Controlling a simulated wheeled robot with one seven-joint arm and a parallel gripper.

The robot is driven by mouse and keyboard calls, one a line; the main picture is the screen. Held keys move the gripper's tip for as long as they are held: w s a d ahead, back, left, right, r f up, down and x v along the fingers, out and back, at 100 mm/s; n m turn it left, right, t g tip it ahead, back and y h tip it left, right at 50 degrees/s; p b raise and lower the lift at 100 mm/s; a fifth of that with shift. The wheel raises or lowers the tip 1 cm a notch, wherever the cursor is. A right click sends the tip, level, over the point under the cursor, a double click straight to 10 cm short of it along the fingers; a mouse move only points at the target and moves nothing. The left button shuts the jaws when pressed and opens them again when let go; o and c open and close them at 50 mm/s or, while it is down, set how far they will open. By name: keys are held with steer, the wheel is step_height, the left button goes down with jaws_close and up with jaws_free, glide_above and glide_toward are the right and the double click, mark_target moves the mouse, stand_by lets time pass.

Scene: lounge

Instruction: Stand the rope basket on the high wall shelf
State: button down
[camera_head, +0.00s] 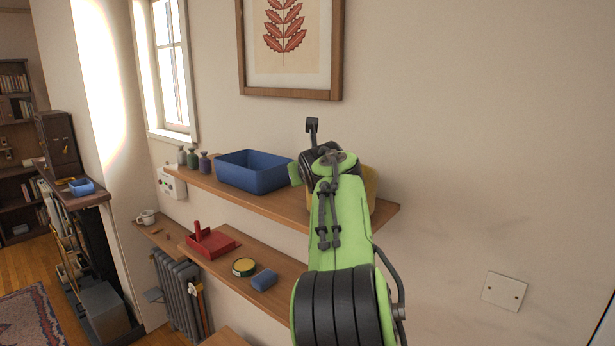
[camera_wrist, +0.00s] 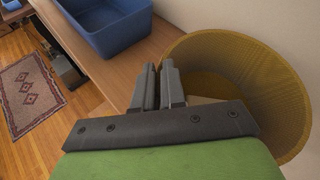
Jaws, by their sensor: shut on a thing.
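The rope basket (camera_wrist: 265,95) is a round, yellow-ochre woven tub with an open top. In the wrist view it fills the right side. My gripper (camera_wrist: 158,84) is shut on its near left rim. In the head view a strip of the basket (camera_head: 371,188) shows behind my arm, upright at the right end of the high wall shelf (camera_head: 270,204). My arm hides its base, so I cannot tell whether it touches the wood. The shelf also shows in the wrist view (camera_wrist: 112,72).
A blue bin (camera_head: 252,172) stands on the high shelf, left of the basket, with several small bottles (camera_head: 193,160) beyond it. A lower shelf (camera_head: 222,268) holds a red tray (camera_head: 210,243), a round tin (camera_head: 244,267) and a blue roll (camera_head: 264,280). A framed picture (camera_head: 291,45) hangs above.

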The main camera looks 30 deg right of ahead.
steer(key=shift+r, duration=0.1)
steer(key=c, duration=1.2)
jaws_free()
steer(key=shift+r, duration=0.1)
steer(key=b+v, duration=0.5)
steer(key=v, duration=0.7)
steer(key=shift+b, duration=0.4)
